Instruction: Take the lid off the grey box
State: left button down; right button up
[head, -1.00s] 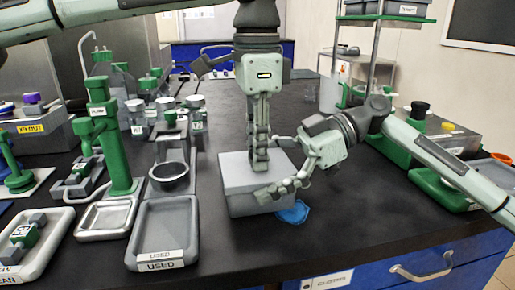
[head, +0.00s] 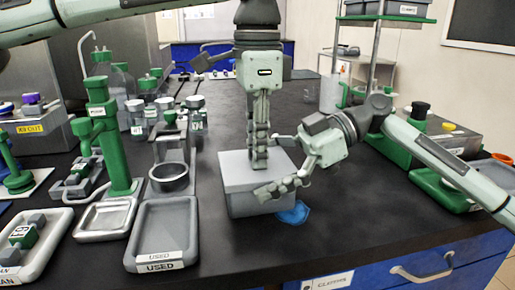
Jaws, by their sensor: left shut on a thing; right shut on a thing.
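The grey box (head: 240,203) stands on the black bench in the middle of the head view. Its flat grey lid (head: 234,168) is on top. My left gripper (head: 259,166) points straight down and is shut on the lid near its middle; the fingers hide the part they hold. My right gripper (head: 272,190) reaches in from the right, low across the box's front right side, and is shut on the box. Its fingers hide the exact place of contact.
A blue item (head: 295,213) lies against the box's right side. Left of the box are a grey tray marked USED (head: 165,230), a ring stand (head: 169,178) and several jars. A metal rack (head: 378,70) stands behind my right arm. The bench in front of the box is clear.

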pick_arm(q)
jog(key=shift+w+r, duration=0.15)
jog(key=shift+r, duration=1)
pick_arm(e)
jog(key=shift+s+f, duration=0.1)
jog(key=shift+f, duration=0.45)
pick_arm(q)
notch_tip(320, 180, up, 3)
jog(key=shift+r, duration=0.2)
pick_arm(e)
jog(key=shift+d, duration=0.1)
jog(key=shift+c, duration=0.2)
pick_arm(q)
jog(key=shift+r, duration=0.25)
pick_arm(e)
jog(key=shift+c, duration=0.9)
pick_arm(q)
jog(key=shift+f, duration=0.15)
pick_arm(e)
jog(key=o, duration=1.5)
jog(key=shift+o, duration=0.2)
jog(key=shift+r, duration=0.2)
jog(key=shift+r, duration=0.1)
